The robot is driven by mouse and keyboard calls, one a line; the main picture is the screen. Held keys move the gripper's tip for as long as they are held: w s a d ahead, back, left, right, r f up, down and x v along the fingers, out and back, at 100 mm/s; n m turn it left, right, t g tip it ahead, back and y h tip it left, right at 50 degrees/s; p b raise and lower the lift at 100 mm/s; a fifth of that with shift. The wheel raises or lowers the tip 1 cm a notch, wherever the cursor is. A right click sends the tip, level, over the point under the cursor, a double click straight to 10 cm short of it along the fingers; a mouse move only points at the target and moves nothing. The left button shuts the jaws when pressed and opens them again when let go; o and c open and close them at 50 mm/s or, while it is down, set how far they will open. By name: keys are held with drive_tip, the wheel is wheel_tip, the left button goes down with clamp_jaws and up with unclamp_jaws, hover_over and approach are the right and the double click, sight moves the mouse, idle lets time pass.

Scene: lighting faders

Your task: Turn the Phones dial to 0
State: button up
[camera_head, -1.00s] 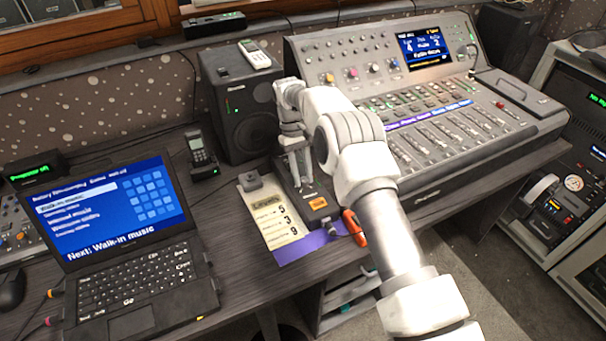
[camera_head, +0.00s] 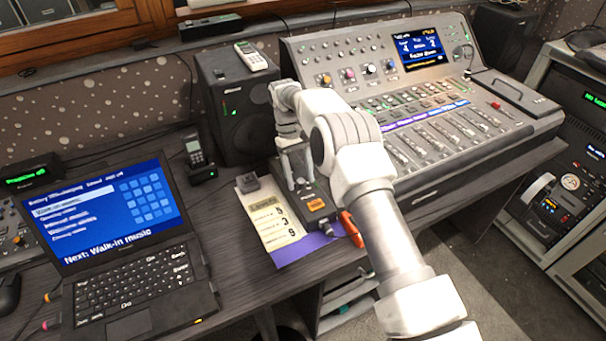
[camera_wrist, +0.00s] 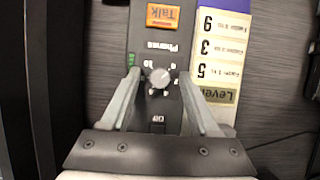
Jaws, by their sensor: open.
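The Phones dial (camera_wrist: 159,77) is a small light-grey knob on a dark box (camera_wrist: 145,44); its label reads upside down in the wrist view. My gripper (camera_wrist: 159,72) is open, with one finger on each side of the dial and a small gap on both sides. In the head view my gripper (camera_head: 299,182) points down over the box (camera_head: 312,218), and the dial is hidden there. Small numbers ring the dial, but I cannot read its setting for sure.
An orange Talk button (camera_wrist: 163,17) sits beyond the dial, and a small dark switch (camera_wrist: 158,128) on the near side. A Levels sheet (camera_head: 272,228) lies beside the box. A mixing desk (camera_head: 430,110), speaker (camera_head: 238,105) and laptop (camera_head: 115,240) stand around it.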

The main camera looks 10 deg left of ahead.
sight(302, 179)
drive_tip(key=r, duration=0.4)
drive_tip(key=shift+d+r, duration=0.25)
drive_tip(key=shift+r, duration=0.05)
drive_tip(key=s+d+r, duration=0.1)
drive_tip(key=d+r, duration=0.5)
drive_tip(key=d, duration=0.5)
drive_tip(key=shift+r+p, duration=0.2)
drive_tip(key=shift+p, duration=0.15)
drive_tip(key=shift+d, duration=0.1)
drive_tip(key=s+d+r+m+t+y+p, duration=0.15)
drive_tip(key=s+d+r, duration=0.3)
drive_tip(key=r, duration=0.55)
drive_tip(key=s+d+r+m+t, duration=0.2)
drive_tip(key=s+d+r+t, duration=0.15)
drive_tip(key=s+r, duration=0.4)
drive_tip(key=s+d+r+m+t+p, duration=0.1)
drive_tip(key=s+d+r+m+t, duration=0.1)
drive_tip(key=s, duration=0.6)
drive_tip(key=s+d+r+m+t+y+p, duration=0.1)
drive_tip(key=s+d, duration=0.3)
drive_tip(key=s, duration=0.5)
drive_tip(key=shift+s+d+r+m+t, duration=0.2)
drive_tip(key=shift+d+r+m+t, duration=0.15)
drive_tip(key=shift+r+m+t, duration=0.25)
